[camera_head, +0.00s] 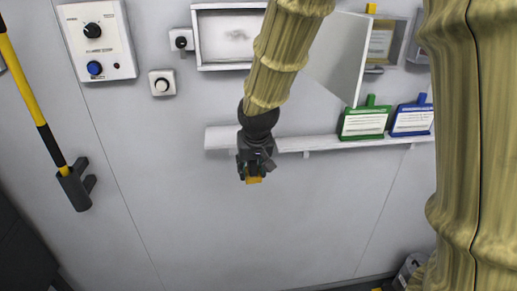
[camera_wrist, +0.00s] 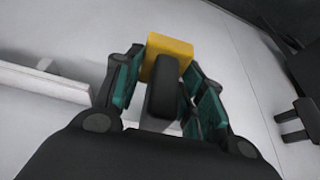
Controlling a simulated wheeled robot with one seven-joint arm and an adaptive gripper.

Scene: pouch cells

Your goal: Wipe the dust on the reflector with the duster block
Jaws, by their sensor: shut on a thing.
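My gripper (camera_head: 255,166) hangs in front of the wall, just below the shelf, and is shut on the duster block (camera_head: 253,180). In the wrist view the duster block (camera_wrist: 172,47) is yellow with a dark grey grip, which sits between the teal-padded fingers (camera_wrist: 163,85). A white-framed panel with a grey smudge (camera_head: 238,35), which looks like the dusty reflector, is on the wall above. My arm hides part of its right side. The block is well below the panel and apart from it.
A narrow white shelf (camera_head: 222,138) runs behind my gripper, with green (camera_head: 364,123) and blue (camera_head: 411,121) card holders. A door (camera_head: 337,54) of an open wall box sticks out at upper right. A yellow-black pole (camera_head: 38,100) is at left. The wall below is clear.

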